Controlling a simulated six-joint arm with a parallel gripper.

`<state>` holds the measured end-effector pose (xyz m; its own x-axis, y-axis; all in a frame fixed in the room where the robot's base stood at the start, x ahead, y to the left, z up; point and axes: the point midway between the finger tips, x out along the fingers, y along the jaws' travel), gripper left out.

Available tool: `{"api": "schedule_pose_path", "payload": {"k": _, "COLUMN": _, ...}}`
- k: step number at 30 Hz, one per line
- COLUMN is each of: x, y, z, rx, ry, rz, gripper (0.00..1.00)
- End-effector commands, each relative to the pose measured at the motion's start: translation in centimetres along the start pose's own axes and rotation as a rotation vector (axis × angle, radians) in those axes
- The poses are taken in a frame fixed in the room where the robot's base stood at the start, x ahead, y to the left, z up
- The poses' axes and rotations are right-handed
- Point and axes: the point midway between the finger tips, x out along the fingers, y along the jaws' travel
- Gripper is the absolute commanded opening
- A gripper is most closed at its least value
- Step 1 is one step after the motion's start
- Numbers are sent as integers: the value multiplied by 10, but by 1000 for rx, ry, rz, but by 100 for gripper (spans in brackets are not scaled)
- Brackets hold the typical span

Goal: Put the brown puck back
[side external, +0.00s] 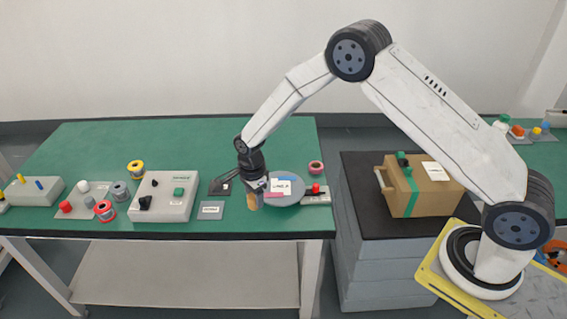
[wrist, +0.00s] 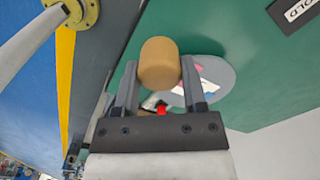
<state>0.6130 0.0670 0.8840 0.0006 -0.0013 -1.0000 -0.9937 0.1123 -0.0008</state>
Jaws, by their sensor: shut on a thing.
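The brown puck (side external: 252,202) is a small tan-brown cylinder held at the end of my gripper (side external: 256,189), near the front edge of the green bench. In the wrist view the puck (wrist: 159,63) sits between the two fingers of my gripper (wrist: 160,80), which are shut on it. The puck appears held above the bench, though the exact height cannot be told. A grey-blue round plate (side external: 290,197) with labels lies just right of the gripper in the side view, and it also shows behind the puck in the wrist view (wrist: 214,77).
A grey control box (side external: 163,197) with black knobs, coloured spools (side external: 136,168) and a small label plate (side external: 211,210) stand to the left. A red-button box (side external: 316,194) is right of the round plate. A cardboard box (side external: 418,190) sits on the dark cabinet.

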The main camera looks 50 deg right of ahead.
Motion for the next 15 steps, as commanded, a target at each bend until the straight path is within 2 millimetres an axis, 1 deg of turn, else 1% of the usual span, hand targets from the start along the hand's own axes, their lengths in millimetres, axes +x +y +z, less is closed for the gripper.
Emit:
{"api": "schedule_pose_path", "payload": {"k": 1, "x": 7, "y": -4, "z": 1, "rx": 0, "ry": 0, "rz": 1, "gripper": 7}}
{"api": "schedule_pose_path", "payload": {"k": 9, "x": 33, "y": -25, "z": 6, "rx": 0, "ry": 0, "rz": 1, "gripper": 7}}
{"api": "schedule_pose_path", "payload": {"k": 15, "x": 44, "y": -35, "z": 8, "rx": 0, "ry": 0, "rz": 0, "gripper": 7}}
